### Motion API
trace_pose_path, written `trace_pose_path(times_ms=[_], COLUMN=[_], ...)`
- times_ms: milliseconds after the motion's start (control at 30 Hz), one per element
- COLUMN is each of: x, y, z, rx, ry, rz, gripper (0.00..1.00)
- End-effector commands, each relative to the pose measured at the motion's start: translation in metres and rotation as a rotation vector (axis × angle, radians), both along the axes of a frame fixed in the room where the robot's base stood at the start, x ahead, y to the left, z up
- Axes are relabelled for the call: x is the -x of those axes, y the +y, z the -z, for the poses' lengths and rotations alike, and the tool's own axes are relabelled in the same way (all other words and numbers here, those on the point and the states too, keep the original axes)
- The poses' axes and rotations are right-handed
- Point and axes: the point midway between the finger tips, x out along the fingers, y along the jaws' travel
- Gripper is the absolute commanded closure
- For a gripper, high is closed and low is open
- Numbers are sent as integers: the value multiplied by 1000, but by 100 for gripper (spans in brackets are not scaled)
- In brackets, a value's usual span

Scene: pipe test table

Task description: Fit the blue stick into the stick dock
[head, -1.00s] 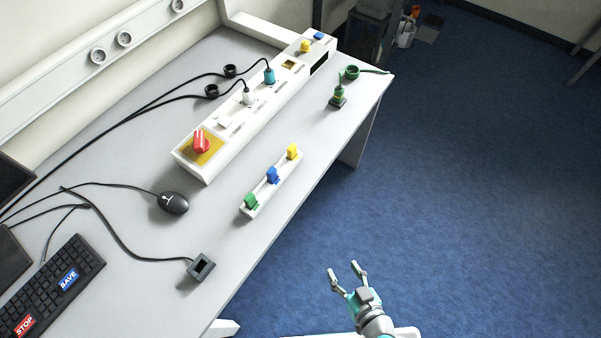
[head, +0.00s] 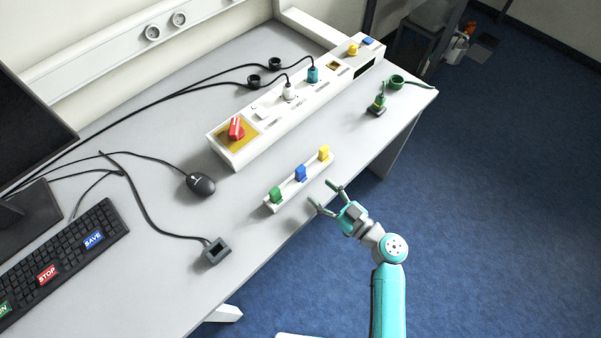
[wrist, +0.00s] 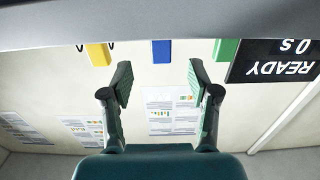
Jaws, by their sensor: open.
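The blue stick (head: 300,173) stands upright in a white rack (head: 319,171) between a green stick (head: 276,194) and a yellow stick (head: 323,153). My gripper (head: 321,191) is open and empty, just to the right of the rack at the table's front edge, apart from the sticks. In the wrist view, the blue stick (wrist: 161,51) appears upside down between my open fingers (wrist: 159,85), beyond their tips. A grey block with a dark square opening (head: 216,252), which looks like the stick dock, sits on the table near the front edge, with a cable attached.
A long white panel (head: 262,137) with a red knob and plugs stands behind the rack. A mouse (head: 201,184) and keyboard (head: 70,253) lie to the left. A green-and-black connector (head: 377,106) lies at the right. Bare table separates the rack and grey block.

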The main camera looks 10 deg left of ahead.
Motion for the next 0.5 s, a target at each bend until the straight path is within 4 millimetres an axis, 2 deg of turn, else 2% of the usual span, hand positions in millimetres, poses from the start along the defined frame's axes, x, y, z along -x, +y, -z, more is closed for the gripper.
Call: trace_pose_path(times_ms=[100, 367, 500], x=[-9, -20, -32], y=[13, 27, 44], z=[0, -1, -3], rx=[0, 0, 1], ry=[0, 1, 1], rz=[-2, -1, -2], gripper=[40, 40, 40])
